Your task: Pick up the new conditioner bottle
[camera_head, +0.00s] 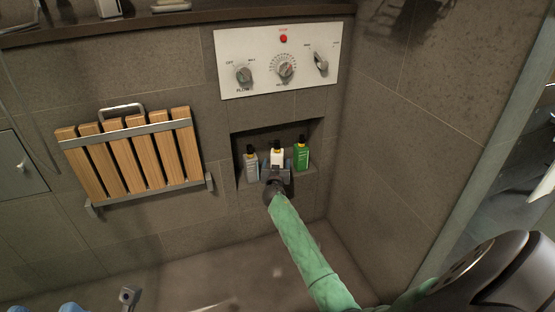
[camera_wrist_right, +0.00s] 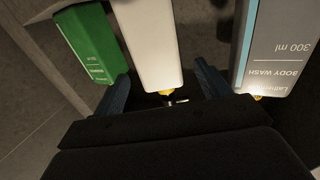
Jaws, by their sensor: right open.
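Three pump bottles stand in the wall niche: a grey one (camera_head: 251,165), a white one (camera_head: 277,157) and a green one (camera_head: 301,156). My right gripper (camera_head: 276,174) is open in front of the white bottle. In the right wrist view, the white bottle (camera_wrist_right: 147,35) lies between the two dark fingers of my right gripper (camera_wrist_right: 163,84), with the fingers apart. The green bottle (camera_wrist_right: 92,42) is left of it there, and the grey bottle (camera_wrist_right: 280,45), labelled body wash, right of it. I cannot read which bottle is conditioner. My left gripper is not in view.
The niche (camera_head: 310,128) has walls close around the bottles. A control panel (camera_head: 258,70) with knobs is above it. A folded wooden slat seat (camera_head: 126,152) is on the wall to the left. A dark shelf (camera_head: 190,17) runs along the top.

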